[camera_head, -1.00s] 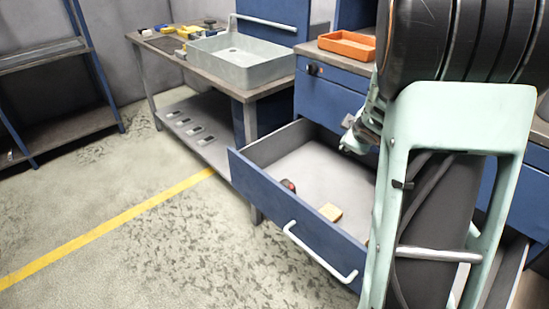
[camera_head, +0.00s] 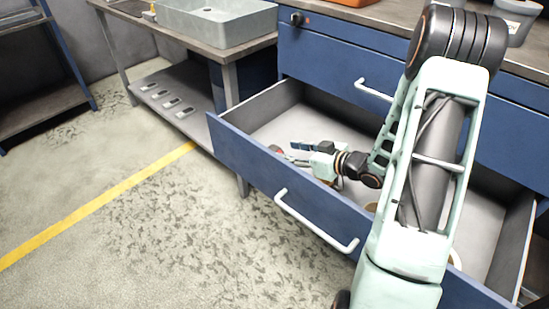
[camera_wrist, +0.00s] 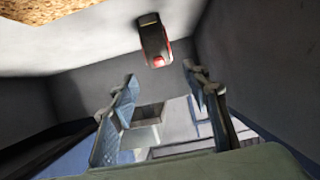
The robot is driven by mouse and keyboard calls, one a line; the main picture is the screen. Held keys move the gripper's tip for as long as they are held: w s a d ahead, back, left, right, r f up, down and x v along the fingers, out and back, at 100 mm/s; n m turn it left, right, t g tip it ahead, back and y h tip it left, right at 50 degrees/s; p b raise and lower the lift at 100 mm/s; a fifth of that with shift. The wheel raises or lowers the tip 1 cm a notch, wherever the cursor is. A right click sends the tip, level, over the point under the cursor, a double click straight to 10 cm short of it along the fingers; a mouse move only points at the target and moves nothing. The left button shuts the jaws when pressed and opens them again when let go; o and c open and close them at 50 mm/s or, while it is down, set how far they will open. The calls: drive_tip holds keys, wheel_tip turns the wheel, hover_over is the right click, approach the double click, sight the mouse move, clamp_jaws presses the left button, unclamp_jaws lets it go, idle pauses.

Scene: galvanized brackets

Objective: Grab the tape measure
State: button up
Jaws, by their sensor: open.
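The tape measure (camera_wrist: 154,42), dark with red parts, lies on the drawer floor near the drawer wall in the wrist view. In the head view only a small dark and red part of it (camera_head: 276,149) shows by the drawer's front corner. My gripper (camera_head: 298,154) is inside the open drawer, close beside the tape measure. In the wrist view its two blue-padded fingers (camera_wrist: 160,82) are spread, with nothing between them. The tape measure lies beyond the fingertips, roughly in line with the gap.
The blue drawer (camera_head: 255,167) is pulled out, its walls close around my gripper. A tan, grainy block (camera_wrist: 48,10) lies in it. A bench with a grey tray (camera_head: 218,25) stands at the left. The floor in front is clear.

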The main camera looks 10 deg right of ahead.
sight(276, 149)
drive_tip(key=b+x, duration=0.2)
drive_tip(key=x, duration=0.5)
drive_tip(key=shift+a+f, duration=0.1)
clamp_jaws()
